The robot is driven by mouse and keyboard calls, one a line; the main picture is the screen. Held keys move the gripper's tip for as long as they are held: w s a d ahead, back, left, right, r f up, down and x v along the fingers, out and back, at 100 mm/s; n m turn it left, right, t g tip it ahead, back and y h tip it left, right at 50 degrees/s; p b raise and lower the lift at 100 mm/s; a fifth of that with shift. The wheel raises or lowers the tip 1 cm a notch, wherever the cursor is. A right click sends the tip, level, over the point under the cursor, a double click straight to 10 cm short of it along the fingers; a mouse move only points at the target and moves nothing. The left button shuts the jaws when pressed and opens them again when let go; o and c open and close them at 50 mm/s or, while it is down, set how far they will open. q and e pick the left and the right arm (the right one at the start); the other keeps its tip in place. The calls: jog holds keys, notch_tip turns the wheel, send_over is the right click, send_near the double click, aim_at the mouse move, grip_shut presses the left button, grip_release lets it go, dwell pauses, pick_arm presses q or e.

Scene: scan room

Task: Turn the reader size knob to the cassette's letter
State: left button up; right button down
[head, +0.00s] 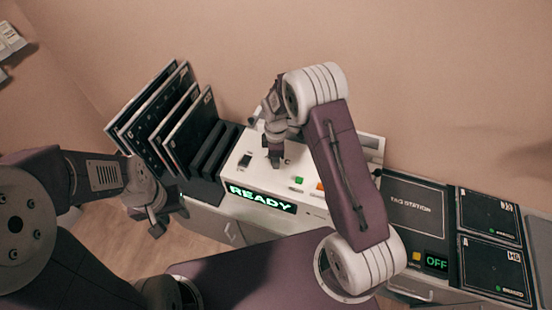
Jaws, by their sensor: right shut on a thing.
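The reader (232,178) is a white box with a green READY display (262,199) on its front. My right gripper (275,160) points down onto the reader's top and is shut on the size knob, which the fingers mostly hide. The knob's letter setting cannot be read. My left gripper (160,217) hangs empty and looks open, left of the reader and apart from it. Two black cassettes (488,218) and (493,268) lie flat at the right, with small white letter labels too small to read surely.
A rack (207,190) left of the reader holds several upright dark panels (190,135). The reader top also has an orange button (320,185). A dark TAG STATION pad (412,210) and a green OFF display (436,262) lie to the right. My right arm crosses over the reader's right side.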

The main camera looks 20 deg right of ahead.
jog(key=shift+w+r+n, duration=0.15)
jog(key=shift+w+n, duration=0.05)
jog(key=shift+n, duration=1)
jog(key=c, duration=1.2)
grip_release()
jog(key=shift+o, duration=0.7)
jog(key=shift+s, duration=0.15)
notch_tip(320, 180, up, 9)
jog(key=b, duration=0.2)
